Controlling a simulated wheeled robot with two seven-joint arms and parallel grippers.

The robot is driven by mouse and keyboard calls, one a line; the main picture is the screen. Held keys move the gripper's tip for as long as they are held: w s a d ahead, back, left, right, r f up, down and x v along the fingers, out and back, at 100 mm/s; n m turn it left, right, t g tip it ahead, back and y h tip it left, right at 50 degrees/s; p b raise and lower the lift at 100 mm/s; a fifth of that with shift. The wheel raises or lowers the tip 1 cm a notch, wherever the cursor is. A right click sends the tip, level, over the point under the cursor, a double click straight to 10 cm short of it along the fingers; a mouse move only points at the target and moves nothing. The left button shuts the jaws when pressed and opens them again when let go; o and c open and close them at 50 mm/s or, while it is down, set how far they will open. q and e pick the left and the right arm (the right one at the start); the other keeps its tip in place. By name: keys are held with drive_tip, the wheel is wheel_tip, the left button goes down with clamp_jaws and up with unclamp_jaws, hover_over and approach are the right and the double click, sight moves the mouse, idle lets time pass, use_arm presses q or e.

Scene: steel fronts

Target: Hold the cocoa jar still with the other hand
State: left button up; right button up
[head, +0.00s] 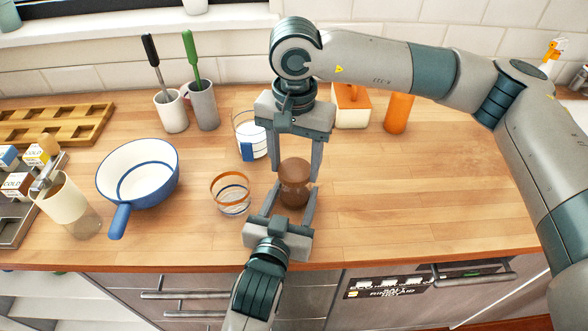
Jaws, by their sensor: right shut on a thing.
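The cocoa jar (293,194) is a small brown jar with a brown rounded top. It stands upright on the wooden counter near the front edge. My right gripper (295,175) reaches in from behind and above and is shut on the jar's upper part. My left gripper (296,188) comes from the front edge, with one finger on each side of the jar's lower part. Whether its fingers touch the jar cannot be made out. The fingers of both grippers partly cover the jar's sides.
A glass with an orange rim (232,194) stands close left of the jar. Behind are a glass with a blue mark (249,140), an orange and white box (352,108) and an orange cylinder (398,113). A blue-handled pan (138,172) is left. The counter's right side is clear.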

sight(295, 168)
drive_tip(key=shift+n, duration=0.7)
drive_tip(key=shift+r, duration=0.8)
drive_tip(key=shift+r, duration=1.95)
drive_tip(key=shift+w+r, duration=0.1)
drive_tip(key=shift+w, duration=0.05)
drive_tip(key=w+d+r, duration=0.3)
drive_tip(key=w, duration=0.4)
drive_tip(key=shift+r, duration=0.4)
drive_tip(key=shift+w, duration=0.1)
use_arm(q)
drive_tip(key=o, duration=1.7)
